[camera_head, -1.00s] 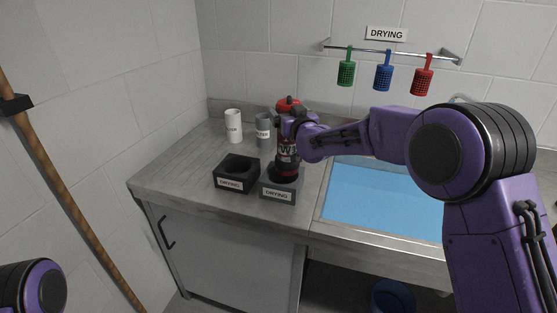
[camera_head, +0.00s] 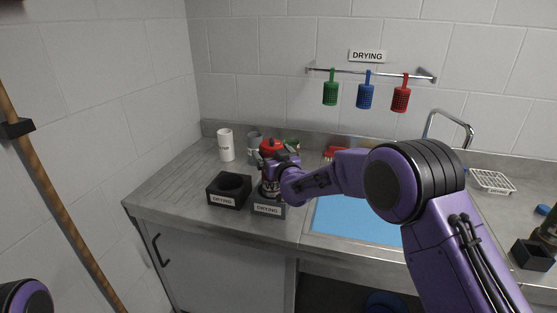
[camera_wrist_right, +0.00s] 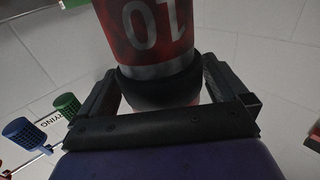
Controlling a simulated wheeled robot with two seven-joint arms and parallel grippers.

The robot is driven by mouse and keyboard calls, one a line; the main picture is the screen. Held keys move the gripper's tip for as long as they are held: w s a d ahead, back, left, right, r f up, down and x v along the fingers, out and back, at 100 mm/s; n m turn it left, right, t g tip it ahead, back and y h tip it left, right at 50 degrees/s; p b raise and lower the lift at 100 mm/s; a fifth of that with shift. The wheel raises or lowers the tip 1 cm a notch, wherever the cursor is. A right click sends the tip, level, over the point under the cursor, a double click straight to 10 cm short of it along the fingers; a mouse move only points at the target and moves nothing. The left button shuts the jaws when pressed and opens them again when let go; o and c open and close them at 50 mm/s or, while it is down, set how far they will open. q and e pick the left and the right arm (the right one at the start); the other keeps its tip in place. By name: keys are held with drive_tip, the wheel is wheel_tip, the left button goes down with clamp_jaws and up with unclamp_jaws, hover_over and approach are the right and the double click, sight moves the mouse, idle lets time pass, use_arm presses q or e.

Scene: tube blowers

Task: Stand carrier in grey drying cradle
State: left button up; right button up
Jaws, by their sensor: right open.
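The carrier (camera_head: 271,147) is a red cylinder with dark bands. It stands about upright with its lower end in the grey drying cradle (camera_head: 269,210), which has a DRYING label. The right wrist view shows the carrier's red body (camera_wrist_right: 152,25) with white digits and a black band. My right gripper (camera_head: 275,176) is at the carrier. Its two dark fingers (camera_wrist_right: 160,88) are open on either side of the black band. My arm and gripper hide part of the carrier and cradle. My left gripper is out of view; only part of that arm shows at the lower left.
A black cradle (camera_head: 228,190) stands just left of the grey one. A white cup (camera_head: 226,145) and a grey cup (camera_head: 254,148) stand behind. The blue basin (camera_head: 350,225) lies right. Green, blue and red baskets hang from the wall rail (camera_head: 385,75).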

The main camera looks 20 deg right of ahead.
drive_tip(key=s+b, duration=0.3)
drive_tip(key=s, duration=0.8)
drive_tip(key=shift+s+d+r, duration=0.15)
drive_tip(key=shift+s+d, duration=0.1)
drive_tip(key=shift+w, duration=0.1)
idle(0.4)
